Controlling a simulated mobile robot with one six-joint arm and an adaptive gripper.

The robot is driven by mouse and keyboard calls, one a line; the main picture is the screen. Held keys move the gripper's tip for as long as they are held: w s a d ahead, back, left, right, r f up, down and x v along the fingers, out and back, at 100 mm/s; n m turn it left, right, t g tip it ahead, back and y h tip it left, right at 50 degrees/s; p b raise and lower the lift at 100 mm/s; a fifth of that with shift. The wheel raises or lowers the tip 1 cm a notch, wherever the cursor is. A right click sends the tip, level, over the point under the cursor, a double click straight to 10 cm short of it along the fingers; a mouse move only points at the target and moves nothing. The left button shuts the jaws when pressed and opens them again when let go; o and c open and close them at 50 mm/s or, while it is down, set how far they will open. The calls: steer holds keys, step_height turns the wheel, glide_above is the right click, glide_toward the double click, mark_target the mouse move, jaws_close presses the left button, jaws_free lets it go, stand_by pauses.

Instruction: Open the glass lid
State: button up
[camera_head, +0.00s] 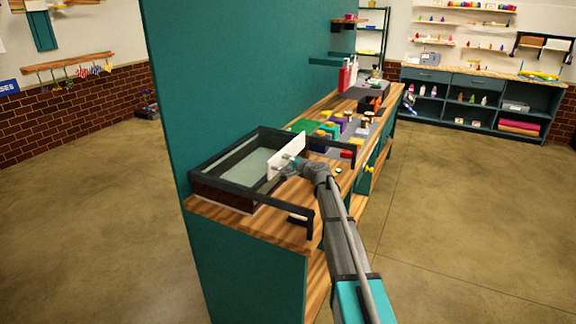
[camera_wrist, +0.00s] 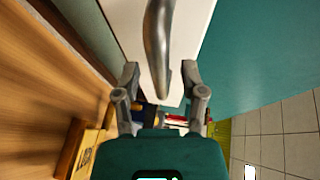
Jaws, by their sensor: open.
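A dark-framed case (camera_head: 222,192) stands at the near end of the wooden counter. A pale glass lid (camera_head: 250,165) shows inside its frame; how far it is open I cannot tell. A white upright panel (camera_head: 287,157) stands at the case's right side. In the wrist view a curved silver handle (camera_wrist: 157,45) lies in front of the white panel (camera_wrist: 190,30). My gripper (camera_head: 290,168) is beside the panel. In the wrist view my gripper (camera_wrist: 160,78) is open, with the handle's end between its fingertips. I cannot tell whether they touch it.
Dark rails (camera_head: 318,142) extend right from the case over the wooden counter (camera_head: 255,222). Colourful blocks and bottles (camera_head: 335,128) crowd the counter behind. A tall teal wall (camera_head: 235,65) rises along the left. The floor (camera_head: 460,210) to the right is clear.

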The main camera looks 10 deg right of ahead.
steer(key=shift+c, duration=0.3)
jaws_close()
